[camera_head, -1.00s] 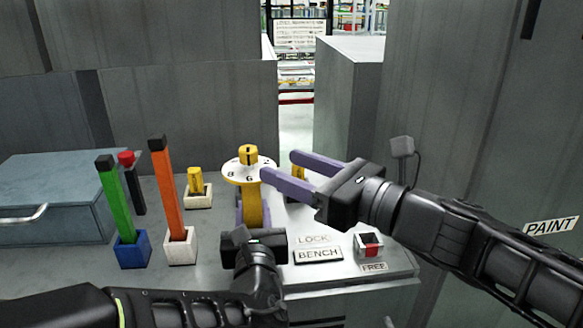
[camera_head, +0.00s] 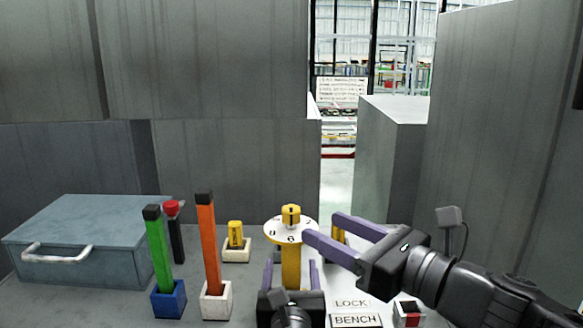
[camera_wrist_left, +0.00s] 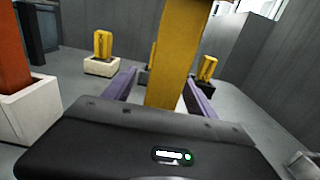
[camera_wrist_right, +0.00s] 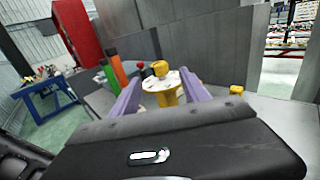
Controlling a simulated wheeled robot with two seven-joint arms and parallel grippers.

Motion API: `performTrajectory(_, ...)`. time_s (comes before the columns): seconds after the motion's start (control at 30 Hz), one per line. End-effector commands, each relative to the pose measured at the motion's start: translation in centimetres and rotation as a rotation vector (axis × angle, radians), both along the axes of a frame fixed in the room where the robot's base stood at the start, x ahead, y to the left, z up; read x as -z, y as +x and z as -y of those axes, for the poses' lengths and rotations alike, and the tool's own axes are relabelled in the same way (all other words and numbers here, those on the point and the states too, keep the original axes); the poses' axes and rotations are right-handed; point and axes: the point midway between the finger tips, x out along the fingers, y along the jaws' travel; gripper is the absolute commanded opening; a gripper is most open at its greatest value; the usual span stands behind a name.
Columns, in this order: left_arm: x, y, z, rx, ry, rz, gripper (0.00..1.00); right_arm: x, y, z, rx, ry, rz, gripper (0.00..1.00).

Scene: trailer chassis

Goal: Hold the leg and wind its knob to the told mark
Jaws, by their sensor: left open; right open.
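The leg (camera_head: 290,266) is an upright yellow post with a white numbered dial (camera_head: 274,236) and a yellow knob (camera_head: 291,214) on top. My left gripper (camera_head: 292,266) is open low at the post, one purple finger on each side; the left wrist view shows the post (camera_wrist_left: 175,60) between the fingers. My right gripper (camera_head: 320,226) is open just right of the dial, pointing left. In the right wrist view the knob (camera_wrist_right: 161,68) is ahead, between the finger lines. The near fingertip overlaps the dial's edge in the head view; contact cannot be told. The knob's mark is too small to read.
A green bar in a blue block (camera_head: 168,298) and an orange bar in a white block (camera_head: 216,300) stand left. Behind are a short yellow peg in a white block (camera_head: 236,250) and a red-topped post (camera_head: 172,208). A BENCH label (camera_head: 356,321) and red-and-white box (camera_head: 408,313) lie front right.

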Motion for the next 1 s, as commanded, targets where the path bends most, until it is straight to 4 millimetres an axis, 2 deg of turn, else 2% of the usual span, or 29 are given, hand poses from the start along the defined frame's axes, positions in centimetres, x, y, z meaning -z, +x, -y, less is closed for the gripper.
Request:
performTrajectory(0.7,-0.1,-7.2,0.1,0.002,0.0,0.0,0.65,-0.1,0.0,0.0,0.0,0.0,0.0,0.54)
performTrajectory(1.0,0.0,-7.8,0.0,0.0,0.001,0.001,0.65,-0.1,0.0,0.0,0.0,0.0,0.0,0.54)
